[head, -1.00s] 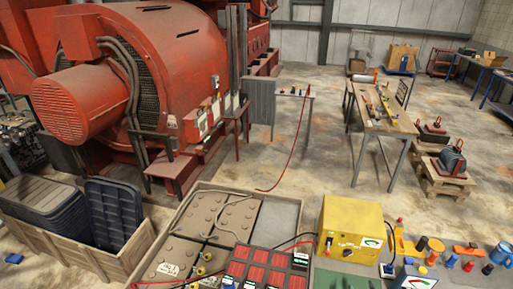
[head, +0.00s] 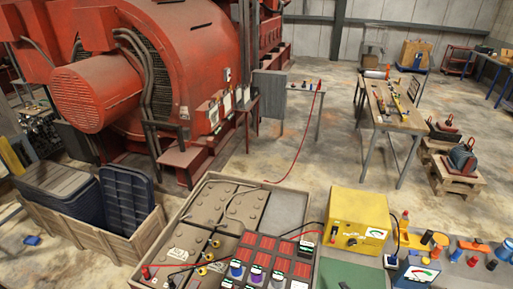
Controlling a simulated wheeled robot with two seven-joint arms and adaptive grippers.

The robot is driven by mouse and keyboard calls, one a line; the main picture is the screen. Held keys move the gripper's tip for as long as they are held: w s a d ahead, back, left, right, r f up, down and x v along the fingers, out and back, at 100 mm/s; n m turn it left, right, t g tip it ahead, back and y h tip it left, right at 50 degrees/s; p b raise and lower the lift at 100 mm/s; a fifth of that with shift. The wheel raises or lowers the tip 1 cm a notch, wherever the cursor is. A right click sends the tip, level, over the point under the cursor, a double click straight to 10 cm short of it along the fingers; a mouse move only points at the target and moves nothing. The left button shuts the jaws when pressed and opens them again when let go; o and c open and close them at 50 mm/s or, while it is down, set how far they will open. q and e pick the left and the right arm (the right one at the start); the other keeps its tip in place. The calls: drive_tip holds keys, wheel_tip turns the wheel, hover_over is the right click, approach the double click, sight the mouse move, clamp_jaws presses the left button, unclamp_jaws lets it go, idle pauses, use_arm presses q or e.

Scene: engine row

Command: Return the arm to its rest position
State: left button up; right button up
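Neither of my arms nor either of my grippers shows in the head view, so I cannot see where they are or what they hold. In front of me stands a tray of large brown battery blocks (head: 232,206) with cables lying over it. A panel with red blocks and knobs (head: 268,258) is at its near right corner. A yellow box with a gauge (head: 358,217) stands to the right of the panel.
A large red engine (head: 195,75) fills the upper left. A wooden crate (head: 95,238) with dark bins (head: 125,198) stands at left. A workbench (head: 398,115) and pallets with weights (head: 458,165) stand at right. Open floor (head: 330,165) lies between.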

drive_tip(key=s+d+f+n+g+h, duration=0.1)
drive_tip(key=s+f+n+g+h, duration=0.1)
drive_tip(key=s+n+g, duration=0.7)
drive_tip(key=s+d+f+n+g+h, duration=0.1)
drive_tip(key=s+n+g, duration=0.1)
drive_tip(key=s+n, duration=0.9)
drive_tip(key=s+f+m+g+b, duration=0.15)
drive_tip(key=f+b, duration=0.25)
drive_tip(key=f, duration=1)
drive_tip(key=s+a+f+b, duration=0.1)
drive_tip(key=s+f+b, duration=0.15)
drive_tip(key=f, duration=1.15)
drive_tip(key=s+f+m+b, duration=0.1)
drive_tip(key=f+b, duration=0.3)
drive_tip(key=f, duration=1)
use_arm(q)
wheel_tip(320, 180, down, 18)
drive_tip(key=s+b, duration=0.1)
drive_tip(key=b, duration=0.6)
drive_tip(key=shift+s+f+b, duration=0.15)
drive_tip(key=shift+s+b, duration=0.15)
drive_tip(key=shift+s, duration=0.05)
use_arm(e)
drive_tip(key=s+f, duration=0.9)
drive_tip(key=f, duration=0.3)
drive_tip(key=s+f+g, duration=0.1)
drive_tip(key=s+f, duration=0.9)
drive_tip(key=f, duration=0.2)
